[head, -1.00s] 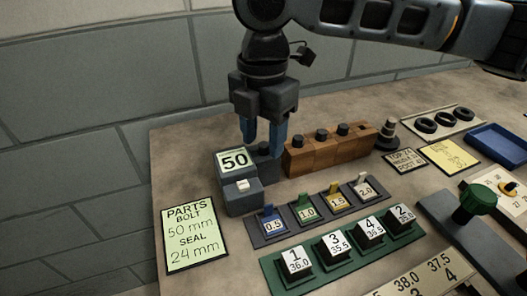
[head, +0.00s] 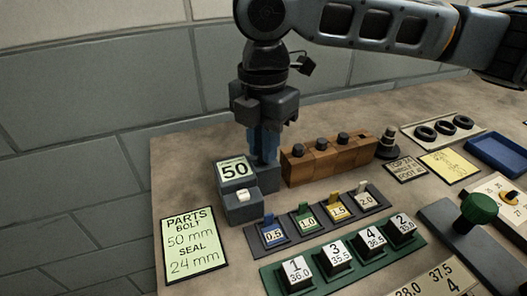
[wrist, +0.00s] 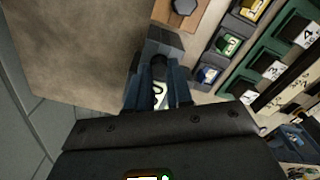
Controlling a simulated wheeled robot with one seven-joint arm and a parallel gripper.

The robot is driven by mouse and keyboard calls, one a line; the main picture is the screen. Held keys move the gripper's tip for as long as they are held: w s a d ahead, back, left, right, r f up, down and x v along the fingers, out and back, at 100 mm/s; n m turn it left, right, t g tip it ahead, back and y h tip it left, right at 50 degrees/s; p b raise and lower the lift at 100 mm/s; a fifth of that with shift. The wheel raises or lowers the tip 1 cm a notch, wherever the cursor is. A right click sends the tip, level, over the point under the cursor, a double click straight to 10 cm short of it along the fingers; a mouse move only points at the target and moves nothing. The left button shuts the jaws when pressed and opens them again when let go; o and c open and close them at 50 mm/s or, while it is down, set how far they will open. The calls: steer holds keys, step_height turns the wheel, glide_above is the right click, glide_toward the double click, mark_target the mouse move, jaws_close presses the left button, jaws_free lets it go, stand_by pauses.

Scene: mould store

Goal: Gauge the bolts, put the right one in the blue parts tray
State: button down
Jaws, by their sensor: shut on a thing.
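My gripper (head: 264,160) is at the grey length gauge (head: 241,204), its blue fingers shut on a dark bolt at the gauge's back right. The fingers hide most of the bolt; in the wrist view its dark top (wrist: 159,68) shows between them. The gauge's display (head: 235,170) reads 50. The parts card (head: 193,243) reads bolt 50 mm, seal 24 mm. Several dark-headed bolts stand in the wooden block (head: 325,164) to the right of the gripper. The blue parts tray (head: 497,153) is at the far right and looks empty.
Coloured feeler tabs (head: 318,220) and numbered blocks on a green rack (head: 345,255) lie in front. Black seals sit on a pale holder (head: 443,128) near the tray. A dark cone-like piece (head: 388,145) stands beside the wooden block. A green-knobbed device (head: 478,208) is at right.

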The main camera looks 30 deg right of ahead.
step_height(320, 180, up, 17)
steer(key=p, duration=0.7)
steer(key=shift+r+p, duration=0.2)
steer(key=shift+p, duration=0.1)
stand_by(0.4)
stand_by(0.5)
